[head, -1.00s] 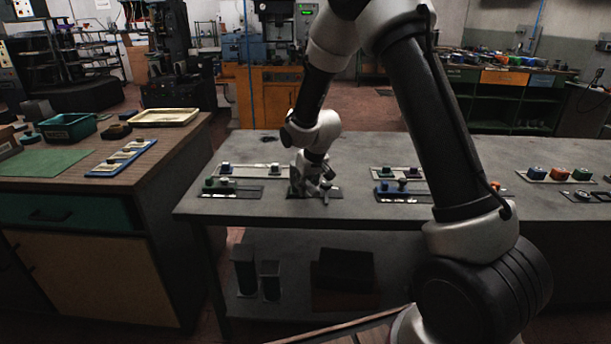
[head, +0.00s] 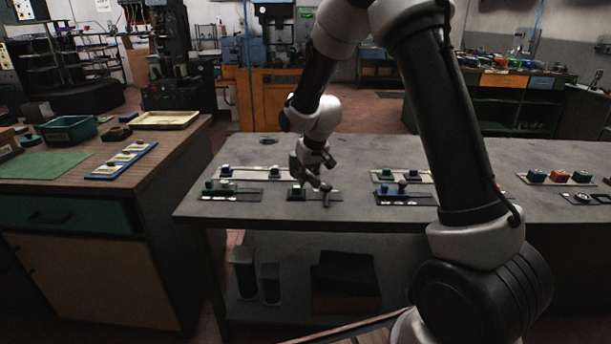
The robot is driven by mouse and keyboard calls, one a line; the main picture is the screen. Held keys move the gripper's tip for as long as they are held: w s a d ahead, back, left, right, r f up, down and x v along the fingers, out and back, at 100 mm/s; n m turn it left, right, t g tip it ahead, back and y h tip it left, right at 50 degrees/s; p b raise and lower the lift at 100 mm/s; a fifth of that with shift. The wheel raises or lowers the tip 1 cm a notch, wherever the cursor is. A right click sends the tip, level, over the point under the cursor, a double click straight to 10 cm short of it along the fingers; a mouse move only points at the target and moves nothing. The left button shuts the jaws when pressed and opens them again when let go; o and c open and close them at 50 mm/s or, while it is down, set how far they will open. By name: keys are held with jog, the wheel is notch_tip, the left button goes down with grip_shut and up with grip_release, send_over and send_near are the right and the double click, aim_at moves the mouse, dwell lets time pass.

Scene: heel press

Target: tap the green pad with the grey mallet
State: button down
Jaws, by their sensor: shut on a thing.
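My gripper (head: 319,177) is over the middle of the grey workbench, shut on a small grey thing that looks like the mallet (head: 326,188). The mallet is just above or at a dark panel (head: 325,197); whether it touches is too small to tell. A small dark greenish block (head: 296,191), perhaps the green pad, sits at the left of that panel, left of the mallet. Another green block (head: 208,185) stands on a dark panel further left.
The grey workbench (head: 270,215) also bears a panel with a blue block (head: 385,188) to the right, and blue, orange and green blocks (head: 560,176) at far right. A wooden cabinet (head: 180,140) stands at the left. The bench's front strip is clear.

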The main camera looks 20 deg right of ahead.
notch_tip(320, 180, down, 4)
jog(key=shift+f, duration=0.25)
jog(key=shift+r, duration=2.3)
jog(key=shift+r, duration=2.5)
